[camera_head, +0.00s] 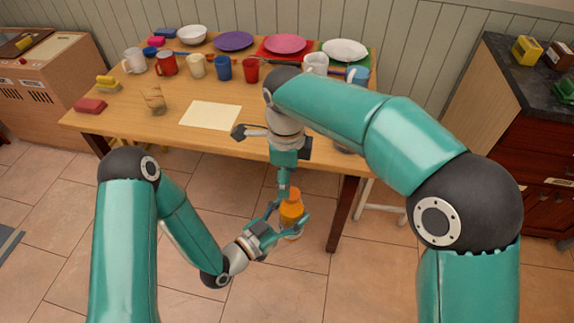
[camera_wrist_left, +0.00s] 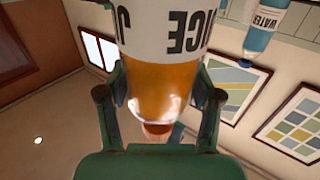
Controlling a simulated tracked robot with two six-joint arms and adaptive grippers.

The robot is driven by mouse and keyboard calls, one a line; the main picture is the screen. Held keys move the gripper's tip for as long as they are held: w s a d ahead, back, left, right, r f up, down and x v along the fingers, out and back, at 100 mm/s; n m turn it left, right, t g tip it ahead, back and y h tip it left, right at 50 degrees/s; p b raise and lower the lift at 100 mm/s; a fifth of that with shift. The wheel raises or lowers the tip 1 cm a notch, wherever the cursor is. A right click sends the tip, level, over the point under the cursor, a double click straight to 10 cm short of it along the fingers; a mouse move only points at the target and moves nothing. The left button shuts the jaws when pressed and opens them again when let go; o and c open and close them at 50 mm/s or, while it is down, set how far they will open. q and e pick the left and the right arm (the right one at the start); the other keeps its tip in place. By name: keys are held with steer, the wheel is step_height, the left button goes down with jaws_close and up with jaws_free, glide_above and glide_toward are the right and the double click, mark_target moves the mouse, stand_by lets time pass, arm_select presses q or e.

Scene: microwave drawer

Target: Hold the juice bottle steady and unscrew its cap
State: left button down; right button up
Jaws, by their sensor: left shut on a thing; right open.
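The juice bottle (camera_head: 292,211) is orange with a white label and stands upright in front of the table's near edge. My left gripper (camera_head: 290,214) is shut around its sides from the lower left. In the left wrist view the bottle (camera_wrist_left: 160,85) appears upside down between the fingers, its label reading JUICE. Its orange-red cap (camera_wrist_left: 157,130) shows at the lower end there, partly hidden. My right gripper (camera_head: 284,190) points down from above, open, with its fingertips close by the bottle's top. Whether they touch the cap cannot be told.
The wooden table (camera_head: 150,124) behind holds mugs, cups, plates and a cream sheet (camera_head: 210,115). A dark-topped cabinet (camera_head: 515,100) stands at the right. A water bottle (camera_wrist_left: 265,28) shows in the left wrist view. Tiled floor (camera_head: 60,215) lies open at the left.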

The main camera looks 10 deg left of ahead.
mark_target(291, 216)
steer(key=shift+f, duration=2)
